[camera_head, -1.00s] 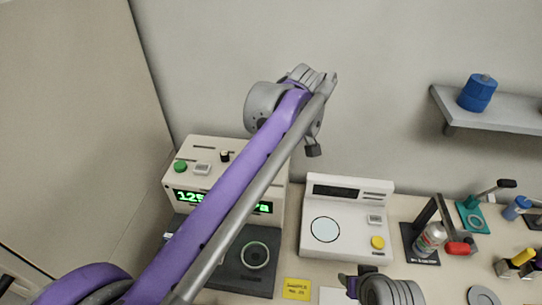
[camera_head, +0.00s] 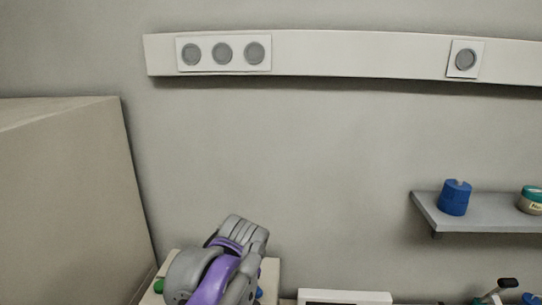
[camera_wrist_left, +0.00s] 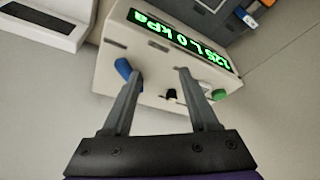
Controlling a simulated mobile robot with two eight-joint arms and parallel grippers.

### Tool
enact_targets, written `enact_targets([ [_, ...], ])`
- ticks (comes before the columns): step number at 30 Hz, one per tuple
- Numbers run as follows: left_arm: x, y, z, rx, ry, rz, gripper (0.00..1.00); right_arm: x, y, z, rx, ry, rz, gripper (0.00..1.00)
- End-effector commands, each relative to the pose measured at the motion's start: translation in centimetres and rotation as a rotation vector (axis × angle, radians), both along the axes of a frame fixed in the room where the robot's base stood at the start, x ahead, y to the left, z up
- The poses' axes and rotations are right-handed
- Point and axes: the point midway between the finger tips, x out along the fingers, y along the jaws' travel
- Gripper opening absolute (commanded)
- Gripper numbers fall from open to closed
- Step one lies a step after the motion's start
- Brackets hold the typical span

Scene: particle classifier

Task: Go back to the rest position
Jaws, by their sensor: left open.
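My left gripper (camera_wrist_left: 159,74) is open in the left wrist view, its two fingers wide apart with nothing between them. Its fingertips point toward the cream device (camera_wrist_left: 150,62) with the green pressure display (camera_wrist_left: 180,40). A blue knob (camera_wrist_left: 123,68) shows beside the left-hand fingertip; I cannot tell whether they touch. A green button (camera_wrist_left: 218,95) shows beyond the other finger. In the head view my left wrist stands at the bottom, in front of the cream device (camera_head: 270,272), and the fingertips cannot be made out. My right gripper is in neither view.
A grey shelf (camera_head: 478,214) on the right wall carries a blue container (camera_head: 455,198) and a green-lidded jar (camera_head: 531,200). A white device (camera_head: 345,297) shows at the bottom edge. A socket rail (camera_head: 350,55) runs along the wall. The wall space above my wrist is clear.

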Motion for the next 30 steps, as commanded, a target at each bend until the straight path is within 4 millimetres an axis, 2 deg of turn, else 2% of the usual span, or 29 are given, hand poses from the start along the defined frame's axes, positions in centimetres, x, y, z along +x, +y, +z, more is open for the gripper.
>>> enact_targets([
  [1, -2.0, 1.9, -1.3, -0.007, -0.003, -0.041, 0.60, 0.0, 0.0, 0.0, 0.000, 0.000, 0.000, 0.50],
  [6, -8.2, 5.9, -6.1, -0.012, -0.035, -0.218, 0.60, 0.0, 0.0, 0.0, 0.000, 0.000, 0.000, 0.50],
  [12, -14.6, 8.6, -12.0, 0.013, -0.099, -0.387, 0.60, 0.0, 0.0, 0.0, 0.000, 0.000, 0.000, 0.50],
  [15, -16.7, 9.2, -14.2, 0.030, -0.125, -0.441, 0.60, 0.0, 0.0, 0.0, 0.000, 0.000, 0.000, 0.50],
  [20, -18.1, 9.6, -15.8, 0.047, -0.144, -0.484, 0.60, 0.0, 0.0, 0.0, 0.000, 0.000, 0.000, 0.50],
  [30, -18.1, 9.6, -15.9, 0.049, -0.146, -0.490, 0.60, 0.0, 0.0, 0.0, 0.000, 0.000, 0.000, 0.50],
])
